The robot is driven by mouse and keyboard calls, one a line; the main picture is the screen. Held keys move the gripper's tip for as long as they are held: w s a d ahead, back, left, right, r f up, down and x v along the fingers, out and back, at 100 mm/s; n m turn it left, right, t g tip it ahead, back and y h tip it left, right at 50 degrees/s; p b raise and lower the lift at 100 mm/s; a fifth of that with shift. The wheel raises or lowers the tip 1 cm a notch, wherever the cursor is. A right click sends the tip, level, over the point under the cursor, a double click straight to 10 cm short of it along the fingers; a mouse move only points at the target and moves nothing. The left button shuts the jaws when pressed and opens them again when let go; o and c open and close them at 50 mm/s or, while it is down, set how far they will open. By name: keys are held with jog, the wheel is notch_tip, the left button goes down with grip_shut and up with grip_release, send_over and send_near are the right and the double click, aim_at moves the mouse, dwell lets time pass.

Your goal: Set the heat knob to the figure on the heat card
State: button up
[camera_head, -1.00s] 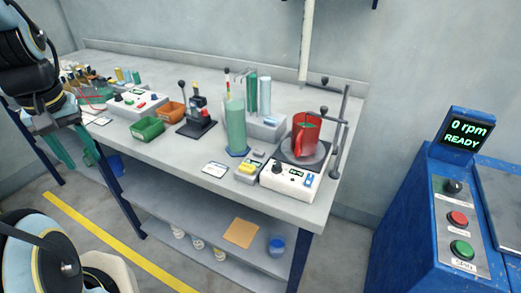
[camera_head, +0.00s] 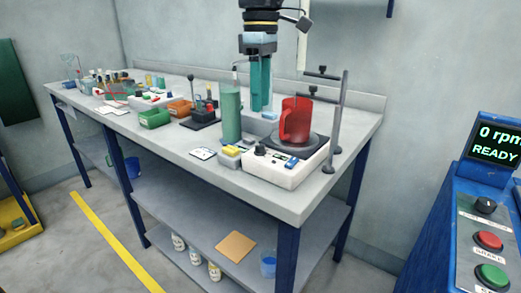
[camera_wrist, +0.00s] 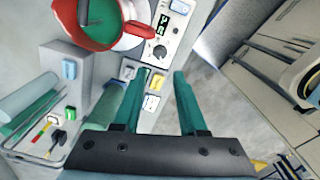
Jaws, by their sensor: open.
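The heat knob (camera_head: 260,150) is a small black knob at the left end of the white hotplate's front (camera_head: 284,174). It also shows in the wrist view (camera_wrist: 159,51), but its setting is too small to read. A white card (camera_head: 203,153) with dark print lies on the bench left of the hotplate; I cannot read its figure or tell if it is the heat card. My gripper (camera_head: 261,109) is open and empty, its teal fingers pointing down above the bench behind the knob. In the wrist view the fingertips (camera_wrist: 160,74) are just below the knob in the picture.
A red jug (camera_head: 297,122) stands on the hotplate. A green cylinder (camera_head: 231,117) stands left of it. A stand with a tall rod (camera_head: 341,110) is at the right. A small box with a yellow top (camera_head: 231,151) sits between card and hotplate.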

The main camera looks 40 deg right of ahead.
aim_at(260, 145)
notch_tip(260, 145, down, 10)
jog(key=shift+f, duration=0.1)
dwell(0.4)
grip_shut()
dwell(0.3)
